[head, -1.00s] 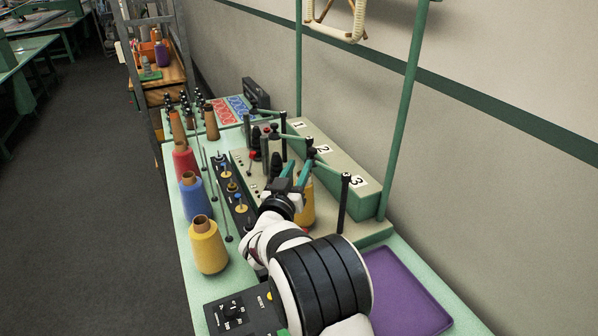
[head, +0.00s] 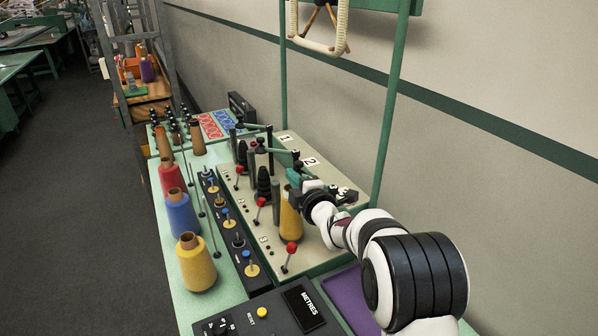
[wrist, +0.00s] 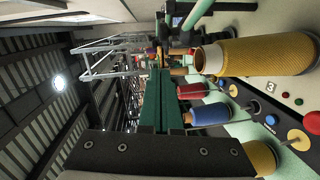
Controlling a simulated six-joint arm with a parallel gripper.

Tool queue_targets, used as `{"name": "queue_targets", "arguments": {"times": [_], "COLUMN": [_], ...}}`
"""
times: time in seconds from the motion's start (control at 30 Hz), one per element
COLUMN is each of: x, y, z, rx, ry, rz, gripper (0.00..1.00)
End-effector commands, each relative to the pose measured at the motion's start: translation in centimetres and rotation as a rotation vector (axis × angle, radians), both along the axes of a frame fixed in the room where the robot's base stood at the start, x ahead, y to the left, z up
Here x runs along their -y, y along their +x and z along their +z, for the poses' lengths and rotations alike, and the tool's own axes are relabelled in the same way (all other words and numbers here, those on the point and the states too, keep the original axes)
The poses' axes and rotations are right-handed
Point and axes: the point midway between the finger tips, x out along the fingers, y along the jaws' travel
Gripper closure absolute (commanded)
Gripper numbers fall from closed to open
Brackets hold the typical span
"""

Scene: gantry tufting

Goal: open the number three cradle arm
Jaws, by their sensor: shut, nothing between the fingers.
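In the head view, the white number 2 label (head: 310,161) shows on the raised rear block. I cannot make out the number three cradle arm in the head view. A green bar (wrist: 196,14) shows at the top of the wrist view; I cannot tell which station it belongs to. My gripper (head: 293,175) has its green fingers shut and empty, near the top of the yellow package.
Red-knobbed levers (head: 291,248) stand along the machine's front. Yellow (head: 196,266), blue (head: 182,215) and red (head: 171,178) cones stand on the left. A control box (head: 262,314) and a purple tray (head: 350,300) lie at the near end. A green frame post (head: 388,130) rises behind.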

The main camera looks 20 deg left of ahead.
Motion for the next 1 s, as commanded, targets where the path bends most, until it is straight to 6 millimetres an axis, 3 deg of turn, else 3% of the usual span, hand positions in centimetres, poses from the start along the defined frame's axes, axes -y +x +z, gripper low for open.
{"name": "queue_targets", "arguments": {"times": [0.1, 0.3, 1.0], "x": [0.2, 0.3, 0.4], "y": [2.0, 3.8, 4.5], "z": [-0.4, -0.7, -0.8], "rx": [0.001, 0.001, -0.002], "ry": [0.000, 0.000, 0.002], "rz": [-0.002, -0.001, -0.064], "gripper": [1.00, 1.00, 1.00]}}
